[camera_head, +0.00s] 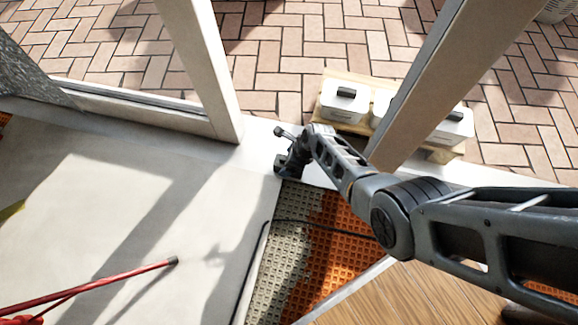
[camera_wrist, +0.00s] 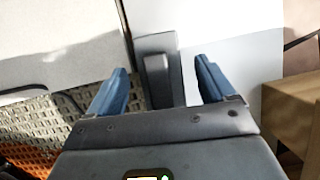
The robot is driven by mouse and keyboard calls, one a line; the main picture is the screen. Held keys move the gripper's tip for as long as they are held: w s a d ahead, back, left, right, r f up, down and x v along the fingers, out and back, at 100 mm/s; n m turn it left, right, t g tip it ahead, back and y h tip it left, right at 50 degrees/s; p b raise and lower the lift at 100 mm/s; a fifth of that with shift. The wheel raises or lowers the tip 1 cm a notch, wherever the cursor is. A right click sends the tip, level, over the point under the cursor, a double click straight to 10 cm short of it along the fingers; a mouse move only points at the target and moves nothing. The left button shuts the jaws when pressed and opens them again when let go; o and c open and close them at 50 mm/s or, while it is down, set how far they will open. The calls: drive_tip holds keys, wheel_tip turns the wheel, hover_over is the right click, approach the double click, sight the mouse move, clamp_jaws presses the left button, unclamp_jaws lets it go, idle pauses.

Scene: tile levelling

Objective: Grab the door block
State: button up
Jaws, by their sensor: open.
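The door block (camera_wrist: 157,43) appears to be the dark grey wedge-like piece in the wrist view, with a raised narrow part. It lies on the pale threshold strip, between the two blue fingers of my gripper (camera_wrist: 161,66). Pale floor shows between the block and the right finger, and a gap shows on the left. The fingers are apart and do not visibly touch it. Its near end is hidden by my gripper body. In the head view my gripper (camera_head: 284,150) is low at the door opening, and I cannot clearly tell the block from my dark gripper parts there.
A door post (camera_head: 203,75) stands left of my arm, and a leaning frame member (camera_head: 440,85) stands right. White containers (camera_head: 345,100) sit on a wooden pallet outside. Orange matting (camera_head: 335,245) with a black cable lies nearer. A red-handled tool (camera_head: 95,285) lies left.

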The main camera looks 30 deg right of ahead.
clamp_jaws()
idle(0.7)
